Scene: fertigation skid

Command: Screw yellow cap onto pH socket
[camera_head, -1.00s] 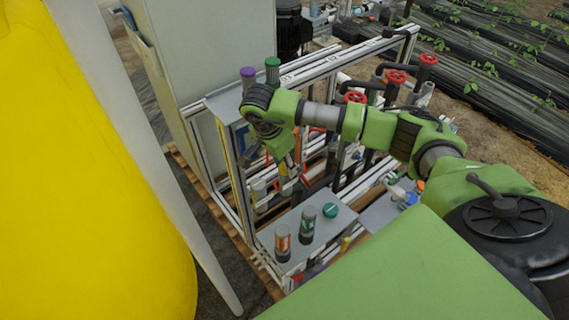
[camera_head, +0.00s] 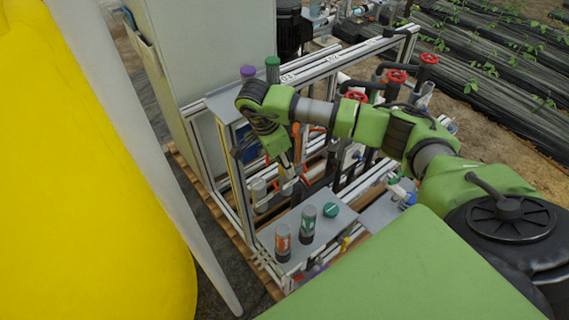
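My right arm comes in from the right, and its gripper (camera_head: 288,180) points down inside the frame of the skid, above the grey shelf. The fingers are small and partly lost against the pipes, so I cannot tell whether they are open or shut. A yellowish spot shows by the fingertips, but I cannot tell whether it is the yellow cap. I cannot make out the pH socket. My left gripper is not in view.
The grey shelf (camera_head: 262,238) bears an orange-banded cylinder (camera_head: 282,243), a green-banded cylinder (camera_head: 307,223) and a teal cap (camera_head: 330,210). Purple-topped (camera_head: 248,72) and green-topped (camera_head: 273,68) posts stand behind my wrist. Red-handled valves (camera_head: 396,76) and a large yellow tank (camera_head: 90,170) flank the area.

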